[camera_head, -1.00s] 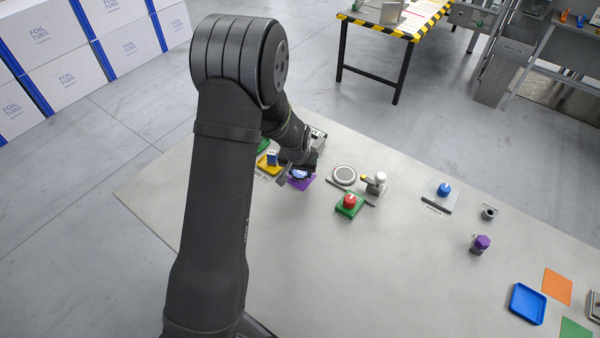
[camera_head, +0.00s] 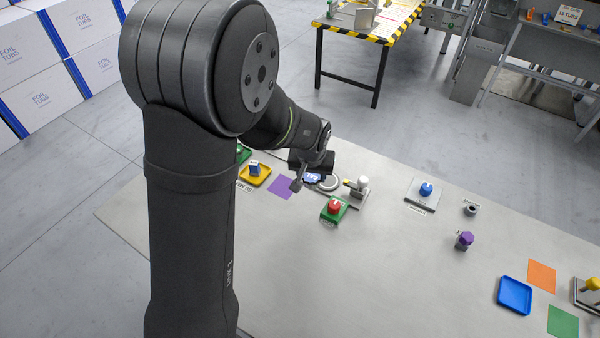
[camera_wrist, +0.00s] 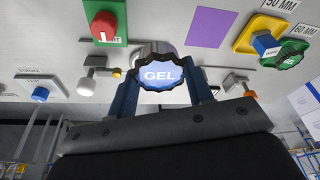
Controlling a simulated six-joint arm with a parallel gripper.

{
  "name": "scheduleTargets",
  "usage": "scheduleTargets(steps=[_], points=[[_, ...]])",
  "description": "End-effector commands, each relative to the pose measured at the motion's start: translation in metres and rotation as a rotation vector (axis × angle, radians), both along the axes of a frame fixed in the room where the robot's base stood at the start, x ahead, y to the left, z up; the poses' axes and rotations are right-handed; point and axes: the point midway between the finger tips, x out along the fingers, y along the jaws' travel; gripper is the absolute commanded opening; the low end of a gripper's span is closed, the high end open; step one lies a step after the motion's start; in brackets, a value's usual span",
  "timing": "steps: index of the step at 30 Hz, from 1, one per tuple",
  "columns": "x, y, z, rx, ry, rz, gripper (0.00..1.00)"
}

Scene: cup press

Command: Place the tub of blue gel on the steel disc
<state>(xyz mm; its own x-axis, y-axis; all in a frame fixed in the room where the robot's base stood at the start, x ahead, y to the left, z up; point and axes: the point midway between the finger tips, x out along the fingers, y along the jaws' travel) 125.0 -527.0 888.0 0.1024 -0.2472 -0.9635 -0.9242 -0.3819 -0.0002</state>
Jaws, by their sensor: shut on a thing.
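The tub of blue gel (camera_wrist: 159,75), with a scalloped lid reading GEL, is between the two fingers of my gripper (camera_wrist: 162,88) in the wrist view. My gripper is shut on it. In the head view the tub (camera_head: 312,178) shows partly below my gripper (camera_head: 307,174), close to the left edge of the steel disc (camera_head: 330,184). In the wrist view the tub covers most of the disc (camera_wrist: 152,47). The tub appears held above the table; its exact height and whether it touches anything cannot be told.
A red button on a green base (camera_head: 333,209) is in front of the disc. A small post with a white knob (camera_head: 362,184) stands right of it. A blue button (camera_head: 427,190) is farther right.

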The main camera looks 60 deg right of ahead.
Motion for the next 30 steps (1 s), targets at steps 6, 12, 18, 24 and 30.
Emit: scheduleTargets(steps=[6,12,18,24,30], points=[[-0.044,-0.023,0.011,-0.001,0.001,-0.029,0.24],[-0.094,-0.049,0.021,-0.001,0.001,-0.059,0.24],[-0.108,-0.061,0.02,0.001,0.001,-0.066,0.24],[-0.069,-0.075,-0.005,0.003,0.001,-0.062,0.24],[-0.029,-0.09,-0.031,0.001,0.0,-0.064,0.24]])
